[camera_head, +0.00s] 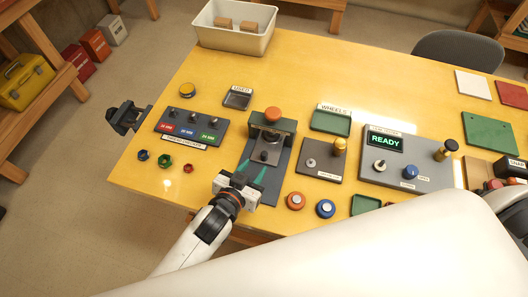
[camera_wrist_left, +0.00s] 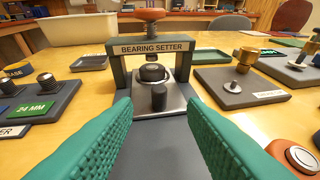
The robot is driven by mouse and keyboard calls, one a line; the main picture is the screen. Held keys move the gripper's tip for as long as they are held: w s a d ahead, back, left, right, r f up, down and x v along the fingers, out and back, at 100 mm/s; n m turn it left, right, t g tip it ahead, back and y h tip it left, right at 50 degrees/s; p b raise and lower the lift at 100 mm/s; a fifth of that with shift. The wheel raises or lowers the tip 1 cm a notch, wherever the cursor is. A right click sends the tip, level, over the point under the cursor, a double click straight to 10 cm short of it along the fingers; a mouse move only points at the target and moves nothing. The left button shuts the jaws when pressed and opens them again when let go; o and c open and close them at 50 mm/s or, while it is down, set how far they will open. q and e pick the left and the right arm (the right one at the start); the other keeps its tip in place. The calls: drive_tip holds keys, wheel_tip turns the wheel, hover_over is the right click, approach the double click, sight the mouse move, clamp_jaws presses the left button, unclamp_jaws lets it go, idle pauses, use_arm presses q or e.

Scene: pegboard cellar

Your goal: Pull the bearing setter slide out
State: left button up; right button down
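The bearing setter (camera_head: 284,125) is a dark press frame with an orange knob on top, standing on a dark base plate. In the left wrist view its labelled crossbar (camera_wrist_left: 120,58) is straight ahead. Its metal slide plate (camera_head: 267,153) sits under the frame, carrying a dark round part and, in front, a short dark upright knob (camera_wrist_left: 159,97). My left gripper (camera_head: 252,171) is in front of the setter, over the base plate. Its green fingers (camera_wrist_left: 160,112) are spread to either side of the knob, with visible gaps. My right gripper is out of view.
A tool block (camera_head: 192,125) with several pegs stands left of the setter, and a small wheel stand (camera_head: 318,160) stands right. A READY tester (camera_head: 405,165) is further right. A cream bin (camera_head: 235,38) is behind.

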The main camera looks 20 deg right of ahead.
sight(263, 156)
use_arm(q)
drive_tip(key=x, duration=0.8)
clamp_jaws()
